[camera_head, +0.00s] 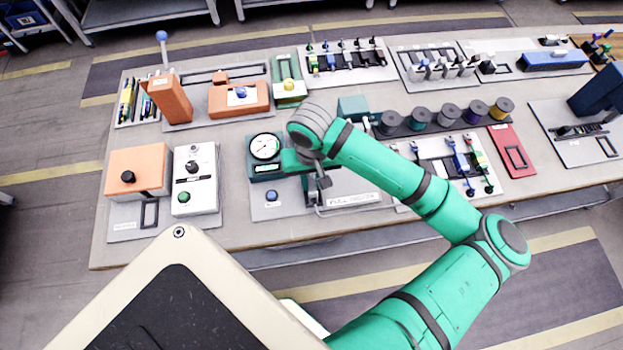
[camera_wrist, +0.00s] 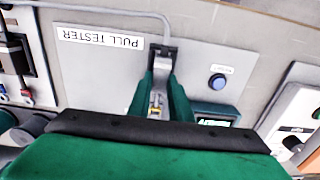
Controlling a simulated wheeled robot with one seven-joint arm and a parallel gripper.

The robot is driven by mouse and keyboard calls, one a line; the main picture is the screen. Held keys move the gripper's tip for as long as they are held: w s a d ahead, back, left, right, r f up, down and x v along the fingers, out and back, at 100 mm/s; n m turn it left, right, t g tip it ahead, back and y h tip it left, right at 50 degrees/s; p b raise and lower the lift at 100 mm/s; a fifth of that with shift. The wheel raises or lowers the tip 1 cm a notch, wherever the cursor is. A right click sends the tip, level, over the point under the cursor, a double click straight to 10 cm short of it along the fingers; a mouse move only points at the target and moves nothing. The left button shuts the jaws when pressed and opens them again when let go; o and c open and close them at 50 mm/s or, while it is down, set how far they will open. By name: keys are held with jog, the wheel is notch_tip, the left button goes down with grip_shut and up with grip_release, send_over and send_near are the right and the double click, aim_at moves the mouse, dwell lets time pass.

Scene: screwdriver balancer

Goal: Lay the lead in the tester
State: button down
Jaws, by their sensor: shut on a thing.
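The pull tester is a grey plate (camera_wrist: 90,75) with a "PULL TESTER" label, a teal body with a round white dial (camera_head: 265,147) and a blue button (camera_head: 271,196). My gripper (camera_head: 318,190) is low over the front middle of this plate, right of the dial and button. In the wrist view my gripper's fingers (camera_wrist: 167,95) are closed around a small piece with a yellowish spot. A thin grey lead (camera_wrist: 164,28) runs to a dark block at the fingertips. Whether that block belongs to the lead or the tester, I cannot tell. The fingers hide much of the contact.
Left stand a white box (camera_head: 195,178) with a green button and an orange box (camera_head: 137,170). Several spools (camera_head: 420,116) stand behind to the right. A rack of coloured leads (camera_head: 455,165) and a red plate (camera_head: 508,150) lie right. The table's front edge is close.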

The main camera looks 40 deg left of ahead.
jog(key=shift+f, duration=0.65)
dwell(0.4)
jog(key=c, duration=1.5)
grip_release()
jog(key=shift+c, duration=0.2)
jog(key=shift+r, duration=0.1)
notch_tip(320, 180, up, 11)
jog(key=shift+f, duration=0.2)
